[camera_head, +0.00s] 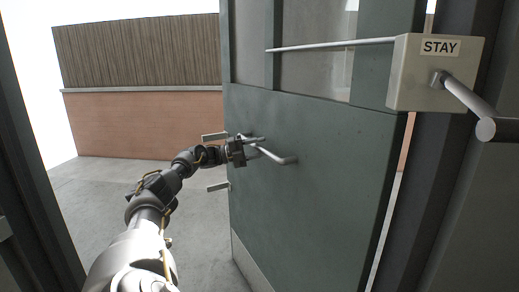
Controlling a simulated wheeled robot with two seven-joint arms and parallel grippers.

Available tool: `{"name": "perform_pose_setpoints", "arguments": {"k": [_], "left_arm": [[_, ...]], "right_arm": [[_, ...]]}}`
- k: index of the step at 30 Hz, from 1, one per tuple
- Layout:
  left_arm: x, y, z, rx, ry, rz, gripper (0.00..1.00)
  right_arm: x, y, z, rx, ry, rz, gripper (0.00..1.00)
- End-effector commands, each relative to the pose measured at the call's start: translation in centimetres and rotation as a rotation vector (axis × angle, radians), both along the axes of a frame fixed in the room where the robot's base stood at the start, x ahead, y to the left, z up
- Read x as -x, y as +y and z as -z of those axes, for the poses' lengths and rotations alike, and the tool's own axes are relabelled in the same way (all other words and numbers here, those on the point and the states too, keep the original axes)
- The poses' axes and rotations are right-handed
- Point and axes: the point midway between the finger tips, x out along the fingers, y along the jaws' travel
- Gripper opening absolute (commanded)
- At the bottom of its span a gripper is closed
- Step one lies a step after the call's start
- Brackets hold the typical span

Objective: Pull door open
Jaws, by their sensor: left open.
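A dark green door (310,190) with glazed upper panes stands ajar. Its free edge is on the left, and an outdoor yard shows past it. A silver lever handle (280,157) sits on the door near that edge. My left gripper (256,146) is at the handle's left end, close against the door face. Its jaws are open, and part of the handle is hidden by them. I cannot tell whether the fingers touch the handle. My right gripper is out of view.
A beige box marked STAY (438,72), with a silver bar (472,97), is at the upper right, and a thin rod (330,44) reaches left from it. Grey metal bars (216,187) project past the door's edge. A dark frame post (35,180) stands left. A brick wall (140,125) is beyond.

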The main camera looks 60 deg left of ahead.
Motion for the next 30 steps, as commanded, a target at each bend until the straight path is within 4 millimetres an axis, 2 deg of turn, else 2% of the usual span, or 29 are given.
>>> {"name": "perform_pose_setpoints", "arguments": {"k": [6,11,18,24,30], "left_arm": [[0.5,0.4,0.1,-0.001,-0.002,-0.002,0.43],[2.3,1.4,0.8,-0.004,0.001,-0.003,0.43],[6.1,3.6,1.7,0.000,0.003,-0.002,0.43],[8.3,4.8,2.0,0.000,0.001,0.002,0.43],[9.0,5.2,2.0,0.000,0.000,0.003,0.43]], "right_arm": [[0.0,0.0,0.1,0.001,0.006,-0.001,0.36],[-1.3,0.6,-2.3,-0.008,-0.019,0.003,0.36],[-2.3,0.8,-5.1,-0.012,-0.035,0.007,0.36],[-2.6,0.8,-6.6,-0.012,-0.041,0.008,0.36],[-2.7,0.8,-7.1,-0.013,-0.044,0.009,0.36]]}}
